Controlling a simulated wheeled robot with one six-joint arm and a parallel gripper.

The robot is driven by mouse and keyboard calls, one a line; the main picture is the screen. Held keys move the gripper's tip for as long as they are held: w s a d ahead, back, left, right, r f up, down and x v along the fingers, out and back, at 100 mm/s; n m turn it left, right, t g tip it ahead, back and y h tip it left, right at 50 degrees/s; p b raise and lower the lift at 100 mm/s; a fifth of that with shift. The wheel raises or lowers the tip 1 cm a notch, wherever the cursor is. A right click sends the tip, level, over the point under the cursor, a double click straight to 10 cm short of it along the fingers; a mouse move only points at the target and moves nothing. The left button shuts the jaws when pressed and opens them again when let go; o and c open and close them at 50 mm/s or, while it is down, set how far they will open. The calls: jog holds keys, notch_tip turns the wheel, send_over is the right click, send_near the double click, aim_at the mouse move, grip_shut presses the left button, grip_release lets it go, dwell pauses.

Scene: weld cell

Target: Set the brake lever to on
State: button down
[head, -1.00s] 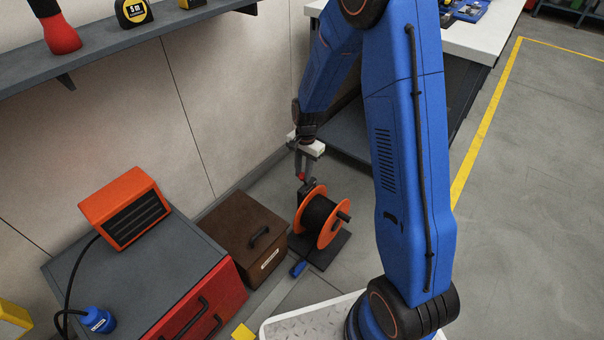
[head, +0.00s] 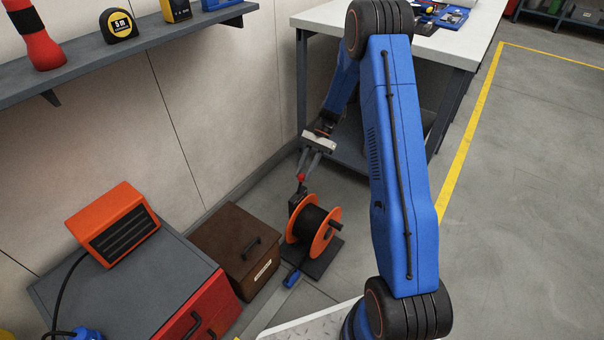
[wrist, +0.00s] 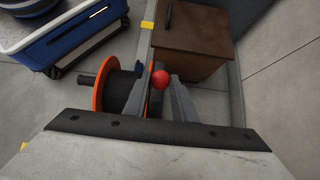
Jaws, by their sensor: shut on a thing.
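The brake lever shows as a red ball knob (head: 301,178) on a short dark stem above the bracket beside the orange cable reel (head: 328,237). The lever appears roughly upright, leaning slightly; its base is hard to make out. My gripper (head: 304,170) reaches down from the upper right and is shut on the lever at the knob. In the wrist view the red knob (wrist: 160,79) sits between the two grey fingers (wrist: 160,92), with the reel (wrist: 98,88) just left of it. I cannot read any on or off mark.
A brown box (head: 232,240) with a handle stands close left of the reel. A red-fronted grey cabinet (head: 140,305) carries an orange heater (head: 112,222). The workbench (head: 455,42) stands behind my arm, and the wall shelf (head: 90,58) is at upper left. Open floor lies right.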

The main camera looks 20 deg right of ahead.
jog(key=shift+w+d+f+g+y, duration=0.25)
jog(key=shift+d+g+y, duration=0.05)
jog(key=shift+y, duration=0.1)
dwell(0.3)
jog(key=c, duration=1.5)
grip_release()
jog(key=shift+o, duration=0.2)
jog(key=v, duration=1.7)
jog(key=shift+d, duration=0.2)
jog(key=shift+r, duration=0.15)
